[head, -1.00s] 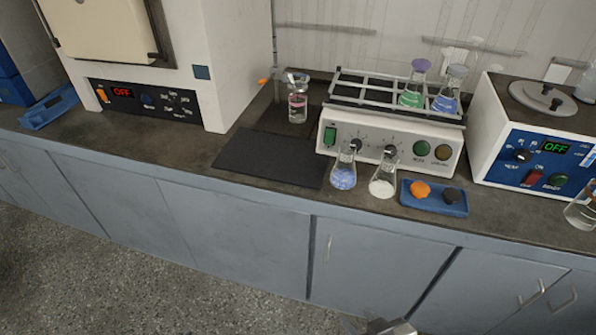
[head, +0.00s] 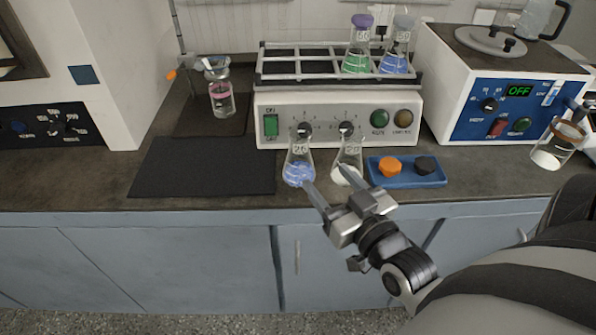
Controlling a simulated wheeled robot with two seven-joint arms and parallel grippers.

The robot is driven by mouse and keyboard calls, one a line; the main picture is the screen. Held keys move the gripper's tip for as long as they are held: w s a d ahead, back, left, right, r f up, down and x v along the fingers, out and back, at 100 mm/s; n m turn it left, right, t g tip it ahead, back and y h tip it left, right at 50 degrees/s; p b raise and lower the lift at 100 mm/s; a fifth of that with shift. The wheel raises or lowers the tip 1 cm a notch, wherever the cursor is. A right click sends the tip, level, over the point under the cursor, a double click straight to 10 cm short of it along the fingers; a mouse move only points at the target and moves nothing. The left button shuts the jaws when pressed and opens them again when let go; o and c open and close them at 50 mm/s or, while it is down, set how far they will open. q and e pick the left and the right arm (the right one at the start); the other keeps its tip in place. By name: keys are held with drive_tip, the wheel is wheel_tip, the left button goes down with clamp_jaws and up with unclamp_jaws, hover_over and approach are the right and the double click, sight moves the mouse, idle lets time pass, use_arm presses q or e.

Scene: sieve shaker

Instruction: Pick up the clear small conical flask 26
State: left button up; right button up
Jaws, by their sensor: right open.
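The clear small conical flask 26 (head: 298,168) stands upright on the bench in front of the shaker, with blue contents and its number on the neck. A similar flask with white contents (head: 347,172) stands just right of it, its lower part partly hidden by my gripper. My right gripper (head: 341,182) is open and empty at the bench's front edge. Its left finger overlaps the lower right of flask 26 in the picture; I cannot tell if they touch. My left gripper is out of view.
The white shaker (head: 340,104) stands behind, its rack holding two stoppered flasks. A blue tray (head: 434,178) with orange and black stoppers lies right of the flasks. A dark mat (head: 205,167) is bare at left.

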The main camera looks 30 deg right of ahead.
approach(294, 137)
drive_tip(key=w, duration=0.5)
drive_tip(key=shift+w+d+f+p, duration=0.1)
drive_tip(key=shift+f+p, duration=0.2)
drive_tip(key=shift+p, duration=0.05)
drive_tip(key=shift+w+d+f, duration=0.1)
drive_tip(key=shift+w+d, duration=0.1)
drive_tip(key=shift+w, duration=1.1)
drive_tip(key=shift+w+d, duration=0.2)
drive_tip(key=shift+w, duration=1.15)
clamp_jaws()
